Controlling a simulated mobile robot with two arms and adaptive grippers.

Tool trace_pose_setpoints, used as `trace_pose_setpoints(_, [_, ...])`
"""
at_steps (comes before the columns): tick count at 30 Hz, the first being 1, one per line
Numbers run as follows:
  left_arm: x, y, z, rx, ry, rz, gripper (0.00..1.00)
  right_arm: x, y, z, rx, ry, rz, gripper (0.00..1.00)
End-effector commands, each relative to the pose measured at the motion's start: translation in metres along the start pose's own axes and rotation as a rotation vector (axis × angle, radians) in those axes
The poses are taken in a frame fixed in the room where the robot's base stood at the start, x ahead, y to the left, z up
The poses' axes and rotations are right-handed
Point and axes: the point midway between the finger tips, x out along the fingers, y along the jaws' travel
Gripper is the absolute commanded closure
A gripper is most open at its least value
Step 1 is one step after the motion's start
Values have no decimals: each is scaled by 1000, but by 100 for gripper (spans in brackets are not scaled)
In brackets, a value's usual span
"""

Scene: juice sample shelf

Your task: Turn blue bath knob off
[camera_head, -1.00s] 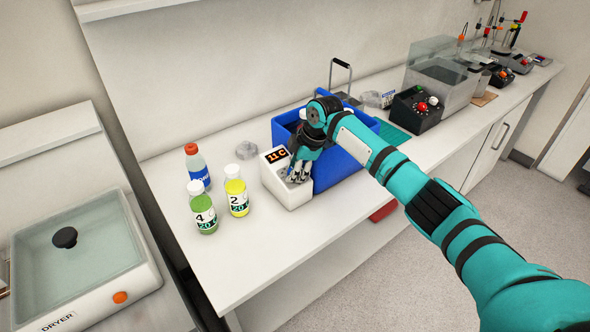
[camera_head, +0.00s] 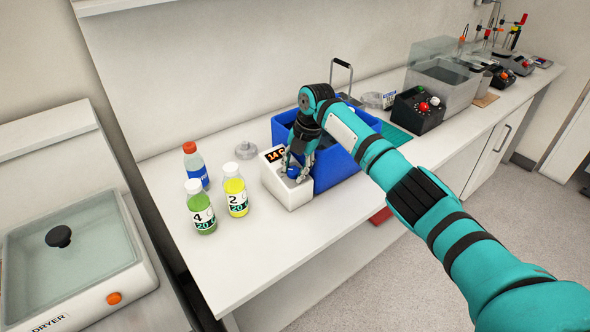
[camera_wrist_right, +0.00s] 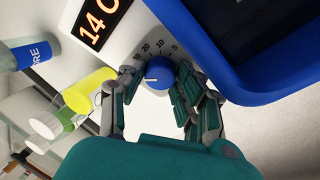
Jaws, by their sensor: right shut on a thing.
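The blue bath (camera_head: 342,172) stands on the bench, with a white control box (camera_head: 290,193) on its left front side. The box's display (camera_head: 275,155) reads about "14 C" in orange digits. The blue knob (camera_head: 293,171) is on the box's face. In the right wrist view the knob (camera_wrist_right: 158,73) has a pale pointer line toward the left and numbers around its upper edge. My right gripper (camera_head: 297,172) is on the knob, with a finger on either side of it; in the wrist view the gripper (camera_wrist_right: 155,95) is shut on it. My left gripper is not in view.
Two capped bottles, green (camera_head: 201,208) and yellow (camera_head: 235,192), and a clear blue-labelled bottle (camera_head: 195,166) stand left of the box. A dryer (camera_head: 70,250) is at far left. A black box with knobs (camera_head: 416,110) stands right of the bath. The front bench is clear.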

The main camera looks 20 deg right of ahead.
Motion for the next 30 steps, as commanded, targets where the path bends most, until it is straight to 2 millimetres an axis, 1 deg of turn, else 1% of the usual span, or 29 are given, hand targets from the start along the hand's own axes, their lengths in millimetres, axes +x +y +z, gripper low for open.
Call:
trace_pose_setpoints(6, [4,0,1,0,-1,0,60,1,1,-1,-172,1,-28,100])
trace_pose_setpoints(15, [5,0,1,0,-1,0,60,1,0,-1,-328,1,-53,100])
trace_pose_setpoints(21, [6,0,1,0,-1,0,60,1,0,-1,-374,2,-61,100])
trace_pose_setpoints(30, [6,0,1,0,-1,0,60,1,0,-1,-385,2,-63,100])
